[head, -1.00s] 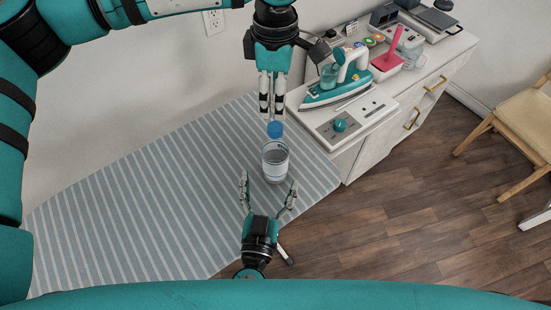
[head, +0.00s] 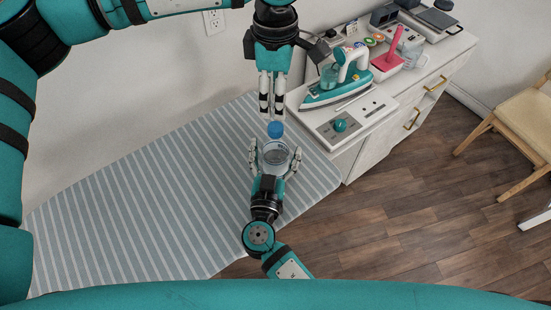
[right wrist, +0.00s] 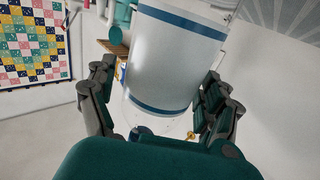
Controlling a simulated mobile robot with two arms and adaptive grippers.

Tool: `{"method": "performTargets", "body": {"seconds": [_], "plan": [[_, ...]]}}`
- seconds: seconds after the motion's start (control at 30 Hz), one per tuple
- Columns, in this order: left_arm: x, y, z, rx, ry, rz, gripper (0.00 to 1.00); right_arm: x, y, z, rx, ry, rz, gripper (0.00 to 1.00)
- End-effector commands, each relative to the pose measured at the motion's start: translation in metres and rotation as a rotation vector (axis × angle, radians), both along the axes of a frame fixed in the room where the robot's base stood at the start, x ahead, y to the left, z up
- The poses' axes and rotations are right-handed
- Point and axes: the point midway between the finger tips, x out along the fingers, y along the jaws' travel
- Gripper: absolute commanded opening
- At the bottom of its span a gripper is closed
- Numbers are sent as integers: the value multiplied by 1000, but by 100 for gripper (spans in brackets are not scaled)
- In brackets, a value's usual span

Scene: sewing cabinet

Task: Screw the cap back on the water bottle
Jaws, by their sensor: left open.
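The clear water bottle (head: 275,153) stands on the striped table. The blue cap (head: 275,129) is just above the bottle's body in the head view; I cannot tell whether it rests on the neck. My left gripper (head: 272,114) points down, its open fingertips right above the cap. My right gripper (head: 275,158) reaches from the near side, with one open finger on each side of the bottle. In the right wrist view the bottle's white, blue-banded body (right wrist: 172,62) is between the fingers (right wrist: 155,85), with a gap on the left. Contact on the right is unclear.
The striped table (head: 130,200) is clear to the left. A white cabinet (head: 365,165) on the right bears a teal iron (head: 335,92) and a pink-handled item (head: 388,65). A wooden chair (head: 520,120) stands at far right. A patchwork quilt (right wrist: 32,45) hangs in the right wrist view.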

Motion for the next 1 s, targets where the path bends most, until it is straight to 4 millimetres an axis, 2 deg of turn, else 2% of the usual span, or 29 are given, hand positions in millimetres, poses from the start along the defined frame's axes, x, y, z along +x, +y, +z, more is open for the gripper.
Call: {"method": "performTargets", "body": {"seconds": [0.07,0.6,0.77,1.0], "plan": [[0,0,0,0,0,0,50,0,0,0,0,0,0,71],[0,0,0,0,0,0,50,0,0,0,0,0,0,0],[0,0,0,-1,1,64,50,0,0,0,0,0,0,0],[-1,-1,-1,-1,2,454,50,0,0,0,0,0,0,0]]}}
